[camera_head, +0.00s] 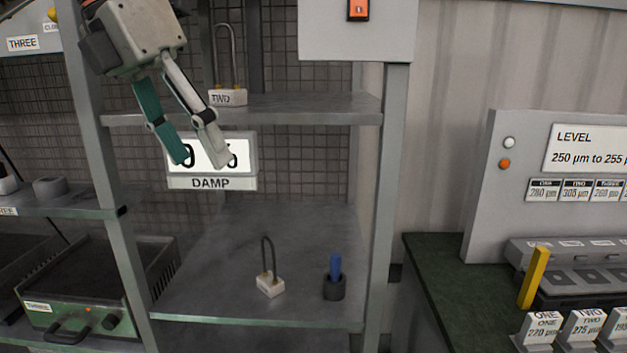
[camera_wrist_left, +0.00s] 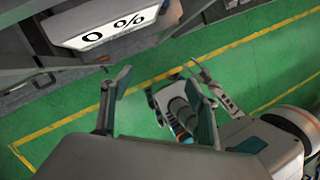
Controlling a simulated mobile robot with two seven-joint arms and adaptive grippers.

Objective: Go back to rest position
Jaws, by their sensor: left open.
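My left gripper (camera_head: 203,163) comes down from the top left in the head view. Its two fingers, one teal and one pale grey, are spread apart with nothing between them. The fingertips hang in front of the white DAMP display (camera_head: 211,155) and hide part of its reading. In the left wrist view the fingers of my left gripper (camera_wrist_left: 160,105) are also apart, with the floor and parts of my own body beyond them. That view shows a display reading 0 % (camera_wrist_left: 112,28) at the top left.
A looped part labelled TWO (camera_head: 228,97) stands on the upper shelf. Another looped part (camera_head: 270,284) and a blue peg in a dark holder (camera_head: 334,278) stand on the lower shelf. A shelf post (camera_head: 384,205) is at the right. A green bench (camera_head: 440,285) stands beyond it.

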